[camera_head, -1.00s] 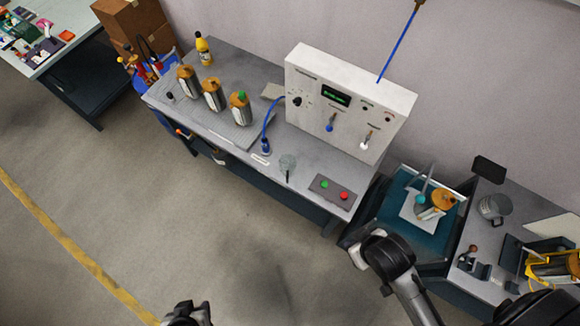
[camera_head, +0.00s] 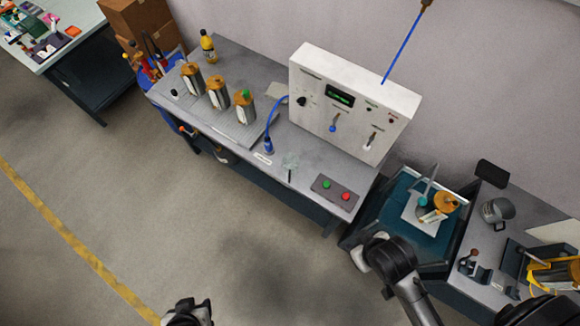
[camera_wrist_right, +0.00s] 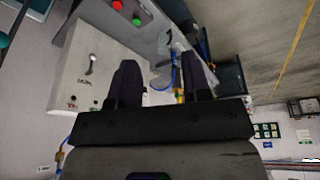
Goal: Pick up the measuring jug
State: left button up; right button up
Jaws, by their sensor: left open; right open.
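The measuring jug (camera_head: 497,211) is a grey, round vessel with a handle. It stands on the right-hand bench in the head view, behind a dark fixture. No gripper is near it in that view. My left gripper (camera_head: 188,312) is at the bottom edge of the head view, only partly in frame, over bare floor. It is open and far left of the jug. My right gripper (camera_wrist_right: 160,82) shows in the right wrist view with its two dark fingers apart and nothing between them. The jug cannot be made out in that view.
A teal tray (camera_head: 400,198) with an orange-topped canister (camera_head: 446,203) is left of the jug. A black block (camera_head: 492,173) is behind it. The floor is clear.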

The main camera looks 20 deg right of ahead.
jog(key=o, duration=1)
jog(key=shift+a, duration=0.1)
